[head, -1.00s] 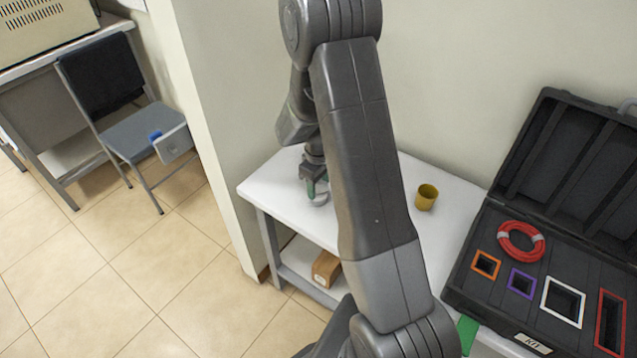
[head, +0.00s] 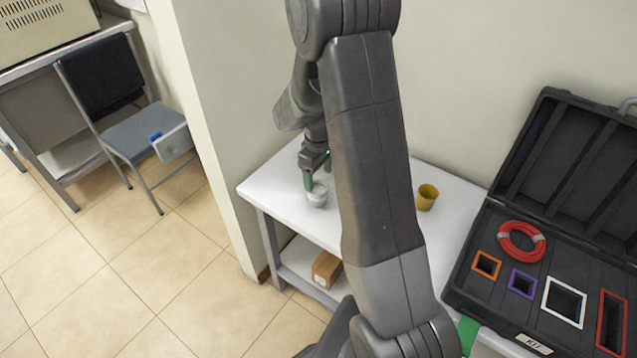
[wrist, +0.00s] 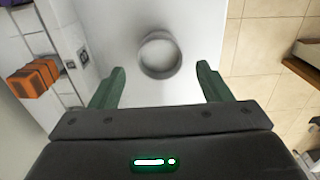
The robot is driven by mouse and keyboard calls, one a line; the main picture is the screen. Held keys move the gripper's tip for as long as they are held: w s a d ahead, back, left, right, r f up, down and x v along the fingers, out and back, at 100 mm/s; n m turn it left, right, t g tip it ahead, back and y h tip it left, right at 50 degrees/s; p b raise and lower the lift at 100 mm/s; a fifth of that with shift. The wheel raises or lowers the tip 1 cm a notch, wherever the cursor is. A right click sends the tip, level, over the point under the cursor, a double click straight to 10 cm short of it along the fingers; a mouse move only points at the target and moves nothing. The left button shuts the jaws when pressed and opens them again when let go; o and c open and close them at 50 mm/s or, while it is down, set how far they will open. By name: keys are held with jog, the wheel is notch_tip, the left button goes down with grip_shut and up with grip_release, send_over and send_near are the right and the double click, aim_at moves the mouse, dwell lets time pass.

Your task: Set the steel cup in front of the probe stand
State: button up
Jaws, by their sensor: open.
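The steel cup (head: 317,197) stands upright on the white table, at its left end in the head view. In the wrist view the cup (wrist: 159,54) shows from above as a round grey rim, apart from the fingers and ahead of the gap between them. My gripper (wrist: 160,82) is open and empty, with its two green fingers spread to either side. In the head view my gripper (head: 316,178) is right at the cup, partly hidden by my arm. I cannot make out the probe stand in either view.
A yellow cup (head: 427,197) stands right of my arm on the white table (head: 270,190). An open black case (head: 470,262) with a red cable coil (head: 521,241) lies at the right. A cardboard box (head: 326,269) sits on the lower shelf. An orange block (wrist: 33,82) shows in the wrist view.

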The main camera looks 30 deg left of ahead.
notch_tip(320, 180, up, 8)
